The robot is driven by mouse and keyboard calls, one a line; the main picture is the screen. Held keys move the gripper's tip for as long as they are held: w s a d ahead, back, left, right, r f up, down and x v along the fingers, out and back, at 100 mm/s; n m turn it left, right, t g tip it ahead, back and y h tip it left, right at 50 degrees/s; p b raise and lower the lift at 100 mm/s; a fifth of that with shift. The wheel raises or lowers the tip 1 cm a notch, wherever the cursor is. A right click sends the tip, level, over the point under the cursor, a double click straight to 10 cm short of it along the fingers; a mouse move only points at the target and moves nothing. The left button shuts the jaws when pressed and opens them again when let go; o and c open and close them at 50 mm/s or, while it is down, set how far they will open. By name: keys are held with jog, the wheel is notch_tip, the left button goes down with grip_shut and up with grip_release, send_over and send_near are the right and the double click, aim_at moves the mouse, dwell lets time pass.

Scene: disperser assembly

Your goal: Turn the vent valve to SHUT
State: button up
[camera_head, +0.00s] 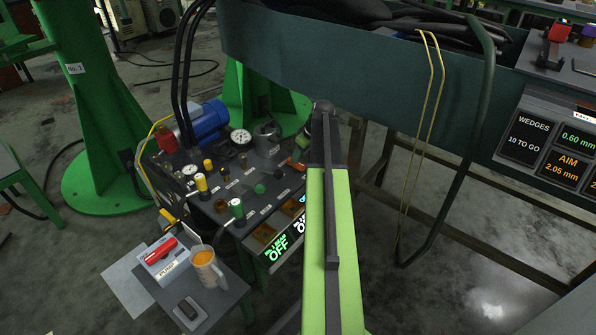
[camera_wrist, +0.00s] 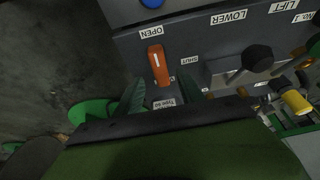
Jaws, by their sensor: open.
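In the wrist view the vent valve's orange handle (camera_wrist: 158,66) stands on the grey panel, with a white line on it. It lies lengthwise toward the OPEN label (camera_wrist: 152,31). The SHUT label (camera_wrist: 189,61) is to the right of the handle. My gripper (camera_wrist: 158,91) is open and empty, its two dark green fingers apart below the handle in the picture. The handle's lower end shows between them; I cannot tell the depth gap.
A black knob (camera_wrist: 257,58) sits right of the valve, with a yellow-handled part (camera_wrist: 296,101) farther right. In the head view the console carries gauges (camera_head: 240,136), a blue motor (camera_head: 206,121) and several levers. A small table with a mug (camera_head: 206,268) stands at lower left.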

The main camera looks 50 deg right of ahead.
aim_at(296, 165)
jog(key=b+x, duration=0.2)
jog(key=x, duration=0.2)
jog(key=shift+f, duration=0.2)
jog(key=shift+r, duration=0.15)
jog(key=shift+c, duration=0.2)
